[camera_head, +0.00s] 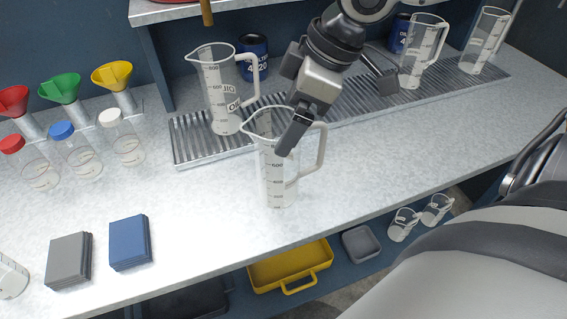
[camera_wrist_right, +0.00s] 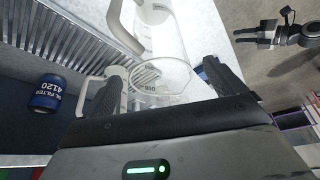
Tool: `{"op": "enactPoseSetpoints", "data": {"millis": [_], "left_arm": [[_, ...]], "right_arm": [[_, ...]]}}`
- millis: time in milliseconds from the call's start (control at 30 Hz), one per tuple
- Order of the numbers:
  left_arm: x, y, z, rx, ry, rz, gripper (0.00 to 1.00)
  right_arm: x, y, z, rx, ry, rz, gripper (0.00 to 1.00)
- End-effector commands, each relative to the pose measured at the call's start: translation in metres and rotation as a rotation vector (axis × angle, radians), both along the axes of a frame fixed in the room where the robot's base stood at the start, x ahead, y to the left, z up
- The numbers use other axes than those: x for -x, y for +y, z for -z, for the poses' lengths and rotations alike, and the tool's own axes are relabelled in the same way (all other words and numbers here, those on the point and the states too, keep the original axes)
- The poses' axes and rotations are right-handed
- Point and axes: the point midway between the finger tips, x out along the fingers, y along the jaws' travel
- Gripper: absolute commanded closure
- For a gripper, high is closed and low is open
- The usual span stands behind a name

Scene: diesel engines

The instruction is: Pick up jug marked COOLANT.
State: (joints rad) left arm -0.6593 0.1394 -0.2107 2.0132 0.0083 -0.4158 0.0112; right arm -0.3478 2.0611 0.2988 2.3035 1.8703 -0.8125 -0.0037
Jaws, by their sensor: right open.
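A clear jug (camera_head: 277,180) with a pale handle stands upright near the front of the bench; its readable markings are scale figures, and I cannot read COOLANT on it. Another jug (camera_head: 222,95), with lettering that looks like OIL, stands behind it on the ribbed tray. My right gripper (camera_head: 335,121) is open, with one finger in front of the front jug's upper part in the head view. In the right wrist view a jug rim (camera_wrist_right: 162,76) shows between the spread fingers (camera_wrist_right: 164,66). A dark gripper-like shape (camera_wrist_right: 275,32), perhaps my left gripper, shows at the upper right there.
The ribbed metal tray (camera_head: 190,150) also carries jugs at right (camera_head: 423,52) (camera_head: 486,42). Blue oil filter cans (camera_head: 252,58) stand behind. Funnels, capped bottles and a blue pad stack (camera_head: 130,243) are at left. A yellow bin (camera_head: 290,268) sits below the bench's front edge.

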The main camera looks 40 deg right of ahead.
Motion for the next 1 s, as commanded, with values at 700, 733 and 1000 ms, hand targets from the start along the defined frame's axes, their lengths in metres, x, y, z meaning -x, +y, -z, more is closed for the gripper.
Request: {"op": "enactPoseSetpoints", "data": {"millis": [700,733,1000], "left_arm": [[-0.002,-0.001,0.002,0.003,-0.011,0.006,0.64],[-0.002,-0.001,0.002,0.002,-0.010,0.006,0.64],[-0.001,-0.001,0.005,0.000,-0.003,0.007,0.64]], "right_arm": [[-0.010,0.010,0.041,0.000,0.000,0.000,0.46],[-0.010,0.010,0.041,0.000,0.000,0.000,0.55],[-0.010,0.010,0.040,0.000,0.000,0.000,0.68]]}}
